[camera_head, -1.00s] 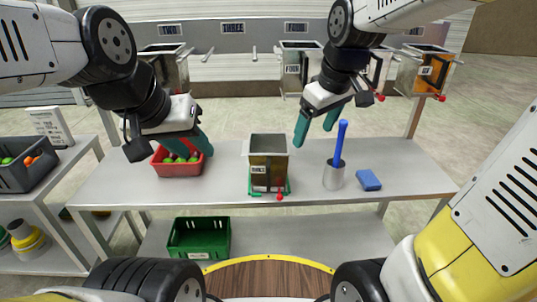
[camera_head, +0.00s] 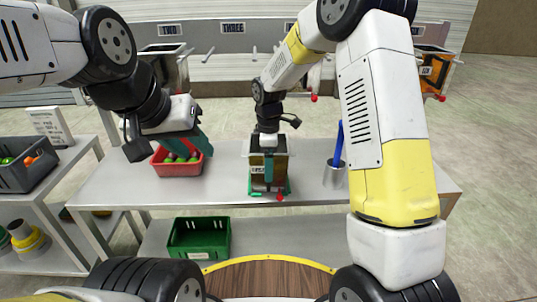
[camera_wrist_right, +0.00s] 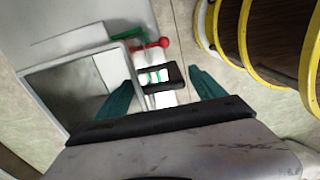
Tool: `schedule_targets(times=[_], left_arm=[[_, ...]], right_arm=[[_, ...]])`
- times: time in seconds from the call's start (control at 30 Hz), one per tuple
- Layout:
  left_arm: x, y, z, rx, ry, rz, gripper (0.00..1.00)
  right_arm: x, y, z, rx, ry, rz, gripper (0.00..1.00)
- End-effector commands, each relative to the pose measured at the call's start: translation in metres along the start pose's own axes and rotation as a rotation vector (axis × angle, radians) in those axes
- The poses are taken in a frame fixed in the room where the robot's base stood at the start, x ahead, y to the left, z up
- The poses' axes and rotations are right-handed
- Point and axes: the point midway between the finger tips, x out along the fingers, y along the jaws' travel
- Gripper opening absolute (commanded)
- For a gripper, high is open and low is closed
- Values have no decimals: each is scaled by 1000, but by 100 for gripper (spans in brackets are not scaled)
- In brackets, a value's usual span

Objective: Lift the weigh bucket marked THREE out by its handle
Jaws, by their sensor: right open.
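The weigh bucket marked THREE (camera_head: 282,163) stands upright on the grey table, with green pieces at its base and a red ball (camera_head: 279,197) at its front. In the right wrist view its open grey top (camera_wrist_right: 62,98) is on the left. Its black handle (camera_wrist_right: 163,80) shows between the open fingers of my right gripper (camera_wrist_right: 160,79), with no clear contact. In the head view my right gripper (camera_head: 268,172) hangs fingers-down before the bucket's front and hides part of it. My left gripper (camera_head: 192,143) is open and empty above the red basket.
A green crate (camera_head: 200,252) is on the lower shelf. Other buckets hang behind, under numbered signs (camera_head: 232,29).

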Motion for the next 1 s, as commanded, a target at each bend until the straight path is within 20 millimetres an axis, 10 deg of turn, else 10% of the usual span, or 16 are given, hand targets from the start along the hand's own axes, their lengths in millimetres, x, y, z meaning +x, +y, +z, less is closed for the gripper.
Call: schedule_targets(times=[0.3,0.63,1.0], left_arm=[[0,0,0,0,0,0,36],[0,0,0,0,0,0,36],[0,0,0,0,0,0,36]], right_arm=[[45,-4,2,2,-1,-2,79],[51,-4,2,3,0,0,79],[51,-4,2,3,0,0,6]])
